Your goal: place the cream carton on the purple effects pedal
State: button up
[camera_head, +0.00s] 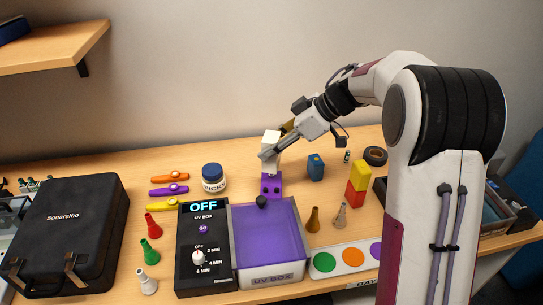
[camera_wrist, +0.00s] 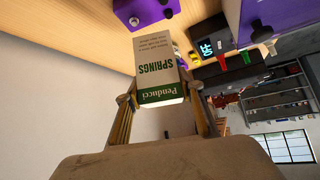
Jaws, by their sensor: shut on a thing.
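The cream carton (camera_wrist: 160,72) has green lettering and a green band. My gripper (camera_wrist: 162,94) is shut on it, one finger on each side. In the head view the carton (camera_head: 272,137) is upright, partly covered by my gripper (camera_head: 270,152), directly above the purple effects pedal (camera_head: 271,185) in the picture. The pedal stands on the table behind the UV box; its top is partly hidden. In the wrist view the purple pedal (camera_wrist: 146,10) shows beyond the carton's far end, with a strip of table between them.
The UV box with purple tray (camera_head: 266,281) is in front. Red and yellow blocks (camera_head: 358,186) stand farther right. A black case (camera_head: 68,225) lies at left.

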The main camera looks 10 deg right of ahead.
aim_at(279, 155)
jog(key=shift+f, duration=1.85)
jog(key=shift+f, duration=0.6)
jog(key=o, duration=1.2)
jog(key=shift+r, duration=0.1)
jog(key=shift+r, duration=0.55)
jog(key=v, duration=1.2)
